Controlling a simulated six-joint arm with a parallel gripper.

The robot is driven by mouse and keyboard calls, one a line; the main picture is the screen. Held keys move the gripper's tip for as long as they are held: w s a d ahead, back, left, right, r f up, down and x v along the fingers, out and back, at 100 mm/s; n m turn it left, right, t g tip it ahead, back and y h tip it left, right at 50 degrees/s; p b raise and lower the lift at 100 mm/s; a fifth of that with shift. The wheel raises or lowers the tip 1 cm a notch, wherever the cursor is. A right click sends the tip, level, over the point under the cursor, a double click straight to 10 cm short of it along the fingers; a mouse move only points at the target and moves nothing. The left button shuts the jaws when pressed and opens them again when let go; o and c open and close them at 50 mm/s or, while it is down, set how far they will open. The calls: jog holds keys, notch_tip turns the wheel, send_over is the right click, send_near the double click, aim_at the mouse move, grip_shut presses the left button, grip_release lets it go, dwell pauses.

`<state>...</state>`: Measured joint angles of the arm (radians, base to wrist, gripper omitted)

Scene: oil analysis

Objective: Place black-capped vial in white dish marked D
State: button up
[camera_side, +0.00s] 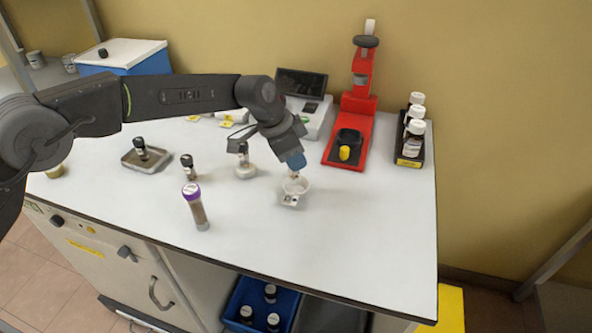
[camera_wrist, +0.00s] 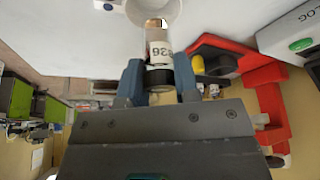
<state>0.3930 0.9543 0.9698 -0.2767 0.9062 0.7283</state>
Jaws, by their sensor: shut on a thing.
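My gripper (camera_side: 295,165) is above the small white dish (camera_side: 303,187) near the middle of the table. A tag with dark marks is on the dish's front, but its letter is too small to read. In the wrist view, my gripper's blue fingers (camera_wrist: 159,77) are shut on the black cap of a vial (camera_wrist: 160,50). Its white label reads "836". The vial's far end points at the white dish (camera_wrist: 143,14) and overlaps its opening. I cannot tell whether the vial touches the dish. In the side view only a little of the vial shows below the fingers.
A black-capped vial (camera_side: 244,155) stands on a white base to the left, with another (camera_side: 188,166) beyond it. A purple-capped tube (camera_side: 195,205) stands at the front left. A metal tray (camera_side: 158,155) holds a vial. A red stand (camera_side: 342,145) and bottle rack (camera_side: 410,160) are behind.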

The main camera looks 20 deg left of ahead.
aim_at(299, 177)
jog(key=shift+d+f, duration=0.25)
jog(key=shift+f, duration=1.85)
jog(key=shift+f, duration=0.1)
jog(key=o, duration=0.9)
jog(key=shift+v, duration=6.1)
jog(key=shift+a, duration=0.1)
